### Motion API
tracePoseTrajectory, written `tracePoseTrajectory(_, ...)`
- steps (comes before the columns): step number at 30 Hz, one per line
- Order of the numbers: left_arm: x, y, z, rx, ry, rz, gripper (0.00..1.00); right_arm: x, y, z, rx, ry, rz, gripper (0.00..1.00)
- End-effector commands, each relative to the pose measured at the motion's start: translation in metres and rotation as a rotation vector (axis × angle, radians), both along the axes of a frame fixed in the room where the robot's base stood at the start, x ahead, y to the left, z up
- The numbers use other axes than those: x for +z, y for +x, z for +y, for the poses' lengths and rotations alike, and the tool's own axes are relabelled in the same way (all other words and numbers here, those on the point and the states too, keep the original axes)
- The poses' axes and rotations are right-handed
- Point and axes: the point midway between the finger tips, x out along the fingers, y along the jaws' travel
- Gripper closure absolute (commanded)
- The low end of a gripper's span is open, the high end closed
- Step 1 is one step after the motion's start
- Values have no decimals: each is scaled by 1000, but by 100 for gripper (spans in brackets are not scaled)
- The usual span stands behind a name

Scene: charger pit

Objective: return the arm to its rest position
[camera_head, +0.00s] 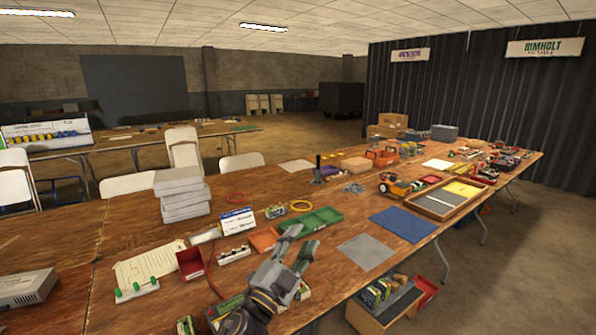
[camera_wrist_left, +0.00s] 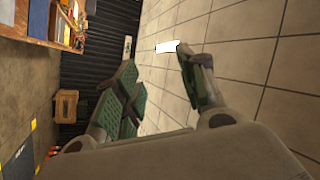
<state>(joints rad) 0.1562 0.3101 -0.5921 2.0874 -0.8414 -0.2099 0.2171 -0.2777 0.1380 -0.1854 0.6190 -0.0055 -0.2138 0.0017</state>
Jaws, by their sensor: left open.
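My left gripper (camera_head: 299,239) reaches in from the bottom middle of the head view, over the front part of the wooden table (camera_head: 330,277). Its two fingers point away from me and are spread apart, with nothing seen between them. In the left wrist view my left gripper (camera_wrist_left: 157,64) shows its green-padded fingers apart and empty, with ceiling tiles behind them. My right gripper is in neither view.
A grey mat (camera_head: 366,251) and a blue mat (camera_head: 403,224) lie to the right. Grey boxes (camera_head: 182,195) are stacked at the left.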

Motion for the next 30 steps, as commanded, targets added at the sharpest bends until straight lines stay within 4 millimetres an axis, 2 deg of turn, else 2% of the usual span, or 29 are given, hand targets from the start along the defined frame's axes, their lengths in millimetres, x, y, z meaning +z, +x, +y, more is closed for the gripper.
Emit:
tracePoseTrajectory(7,-44,9,61,182,-136,247,59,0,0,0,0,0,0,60)
tracePoseTrajectory(14,-98,1,112,335,-232,492,59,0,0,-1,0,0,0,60)
tracePoseTrajectory(23,-177,-39,166,504,-316,835,59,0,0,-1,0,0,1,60)
tracePoseTrajectory(30,-238,-93,197,611,-352,1121,59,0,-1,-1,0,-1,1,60)
